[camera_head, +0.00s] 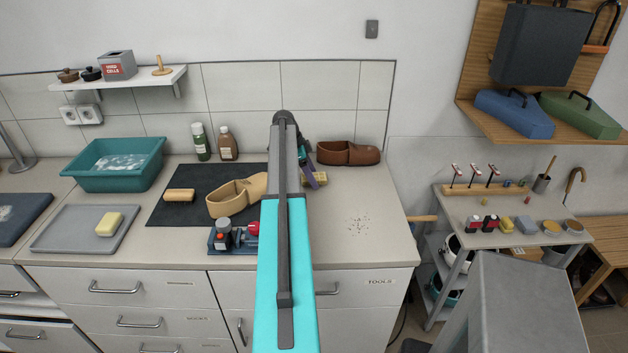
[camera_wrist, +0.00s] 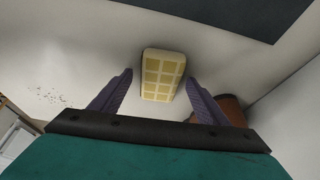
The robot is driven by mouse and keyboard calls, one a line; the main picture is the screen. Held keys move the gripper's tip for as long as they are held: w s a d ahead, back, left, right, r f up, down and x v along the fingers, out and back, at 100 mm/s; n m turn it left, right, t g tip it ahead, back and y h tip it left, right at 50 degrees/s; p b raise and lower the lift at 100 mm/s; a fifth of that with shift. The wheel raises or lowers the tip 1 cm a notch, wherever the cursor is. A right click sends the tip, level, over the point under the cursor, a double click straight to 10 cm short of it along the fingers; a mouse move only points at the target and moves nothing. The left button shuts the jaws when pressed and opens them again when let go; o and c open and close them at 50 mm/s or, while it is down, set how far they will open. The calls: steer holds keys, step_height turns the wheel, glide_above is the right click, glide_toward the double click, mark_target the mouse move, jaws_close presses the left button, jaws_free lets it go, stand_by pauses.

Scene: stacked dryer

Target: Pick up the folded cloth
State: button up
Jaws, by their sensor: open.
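The folded cloth (camera_wrist: 162,74) is a small pale block with a yellow check pattern, lying on the grey counter. It also shows in the head view (camera_head: 320,178), partly hidden by my arm and gripper. My gripper (camera_wrist: 159,77) is open, with its two purple fingers apart. In the wrist view the cloth appears between the fingertips, with a gap on each side. I cannot tell how far the fingers are above the counter. In the head view my gripper (camera_head: 311,178) is mostly hidden behind my arm; a purple finger shows just left of the cloth.
A brown clog (camera_head: 350,153) stands behind the cloth on the right. A tan clog (camera_head: 232,198) sits on the dark mat (camera_head: 180,214) to the left. Crumbs (camera_head: 358,224) lie on the otherwise clear counter to the right. Two bottles (camera_head: 228,144) stand near the wall.

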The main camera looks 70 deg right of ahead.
steer(key=shift+c, duration=0.4)
steer(key=c, duration=1.1)
steer(key=shift+o, duration=0.2)
steer(key=shift+r, duration=0.1)
steer(key=shift+r+b, duration=0.8)
steer(key=shift+r, duration=0.25)
steer(key=w+a+r+b, duration=0.1)
steer(key=a, duration=0.4)
steer(key=w+a+b, duration=0.1)
steer(key=a+b, duration=0.1)
steer(key=a, duration=0.3)
steer(key=w+a+r+b, duration=0.1)
steer(key=a+b, duration=0.1)
steer(key=a, duration=0.3)
steer(key=shift+w+a+r, duration=0.15)
steer(key=shift+a+r, duration=0.2)
